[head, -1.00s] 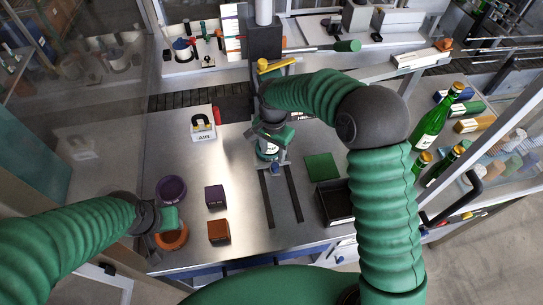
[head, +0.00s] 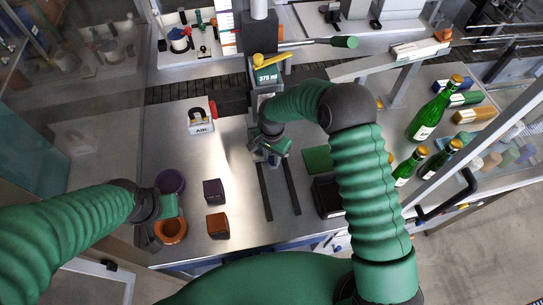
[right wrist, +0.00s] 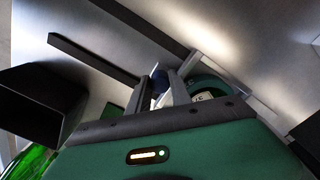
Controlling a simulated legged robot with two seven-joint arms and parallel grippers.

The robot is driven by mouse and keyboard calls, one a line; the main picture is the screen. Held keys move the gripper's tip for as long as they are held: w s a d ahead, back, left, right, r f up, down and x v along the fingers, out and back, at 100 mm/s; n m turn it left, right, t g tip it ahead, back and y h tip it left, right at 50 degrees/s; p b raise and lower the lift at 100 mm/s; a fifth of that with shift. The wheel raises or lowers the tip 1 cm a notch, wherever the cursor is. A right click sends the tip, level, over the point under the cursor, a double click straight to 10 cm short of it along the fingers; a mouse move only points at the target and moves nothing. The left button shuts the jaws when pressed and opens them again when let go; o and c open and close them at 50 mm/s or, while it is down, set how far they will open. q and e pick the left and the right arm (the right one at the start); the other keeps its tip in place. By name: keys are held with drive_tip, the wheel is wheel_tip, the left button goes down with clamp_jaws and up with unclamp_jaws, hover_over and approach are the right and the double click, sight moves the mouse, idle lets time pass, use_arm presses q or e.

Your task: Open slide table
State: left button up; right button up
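The slide table's place shows as two dark parallel rails (head: 281,192) in the steel worktop. My right gripper (head: 270,158) points down at their far end. In the right wrist view, a small dark blue knob (right wrist: 160,82) shows between or just beyond my right gripper's fingers (right wrist: 158,95). I cannot tell whether they touch it. A round green part with a white label (right wrist: 204,90) is close beside them, mostly hidden by my gripper. My left gripper (head: 168,206) is by the orange ring-shaped holder at the left; its fingers are not clear.
A purple bowl (head: 170,182), an orange ring (head: 171,231), a purple box (head: 213,191) and an orange box (head: 217,225) stand left. A green pad (head: 317,160) and a black tray (head: 326,196) lie right of the rails. Green bottles (head: 436,110) stand further right.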

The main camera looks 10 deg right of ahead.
drive_tip(key=shift+w+d+r, duration=0.1)
drive_tip(key=shift+w+d, duration=0.05)
drive_tip(key=shift+d, duration=0.05)
clamp_jaws()
use_arm(q)
drive_tip(key=shift+d, duration=0.25)
drive_tip(key=shift+a, duration=0.25)
use_arm(e)
drive_tip(key=shift+w+a+r, duration=0.1)
drive_tip(key=shift+a, duration=0.1)
use_arm(q)
drive_tip(key=shift+d, duration=0.1)
use_arm(e)
drive_tip(key=shift+w+r, duration=0.15)
